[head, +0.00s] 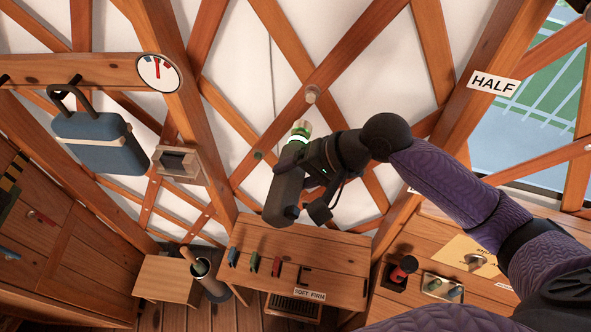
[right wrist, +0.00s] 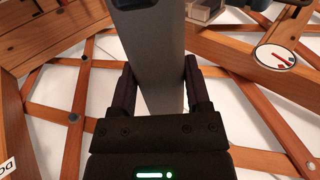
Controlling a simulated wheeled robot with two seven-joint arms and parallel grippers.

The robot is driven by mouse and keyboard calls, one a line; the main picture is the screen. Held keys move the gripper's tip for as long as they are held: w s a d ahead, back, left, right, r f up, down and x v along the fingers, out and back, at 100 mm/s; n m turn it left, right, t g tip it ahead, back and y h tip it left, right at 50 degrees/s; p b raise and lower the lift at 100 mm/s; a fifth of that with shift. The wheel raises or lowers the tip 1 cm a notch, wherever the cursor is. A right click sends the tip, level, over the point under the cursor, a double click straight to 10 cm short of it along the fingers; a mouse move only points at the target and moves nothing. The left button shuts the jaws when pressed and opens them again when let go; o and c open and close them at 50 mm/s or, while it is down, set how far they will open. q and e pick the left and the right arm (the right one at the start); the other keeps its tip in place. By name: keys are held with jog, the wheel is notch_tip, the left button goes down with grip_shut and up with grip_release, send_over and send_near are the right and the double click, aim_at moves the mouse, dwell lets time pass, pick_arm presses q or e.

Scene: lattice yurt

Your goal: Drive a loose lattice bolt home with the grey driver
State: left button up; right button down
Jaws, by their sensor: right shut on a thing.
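My right gripper (head: 306,160) is shut on the grey driver (head: 283,187). In the right wrist view, the right gripper's fingers (right wrist: 159,88) flank the driver's grey body (right wrist: 155,65). The driver's pale tip, with a lit green ring below it, points up toward the lattice. A pale round bolt (head: 312,94) stands out from a lattice crossing just above the tip. In the picture a small gap separates tip and bolt; their distance in depth is hard to tell. My left gripper is out of view.
A blue bag (head: 100,142) hangs at left near a dial (head: 158,72). A small wooden table (head: 300,250) stands below the driver with coloured items. A bench (head: 430,240) at right holds a red-topped item (head: 403,268). Lattice slats (head: 345,60) cross closely around the driver.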

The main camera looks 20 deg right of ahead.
aim_at(304, 140)
jog(key=shift+w, duration=0.1)
jog(key=shift+r+p, duration=0.15)
jog(key=shift+p, duration=0.35)
jog(key=shift+w+d, duration=0.1)
jog(key=w+d, duration=0.1)
jog(key=w+b, duration=0.1)
jog(key=w, duration=0.1)
jog(key=w+d, duration=0.1)
jog(key=w, duration=0.1)
jog(key=shift+d+f, duration=0.2)
jog(key=shift+d, duration=0.1)
jog(key=shift+w+d+b, duration=0.35)
jog(key=shift+w+d, duration=0.1)
jog(key=shift+w, duration=0.35)
jog(key=shift+r+p, duration=0.1)
jog(key=shift+p, duration=0.5)
jog(key=shift+p, duration=0.3)
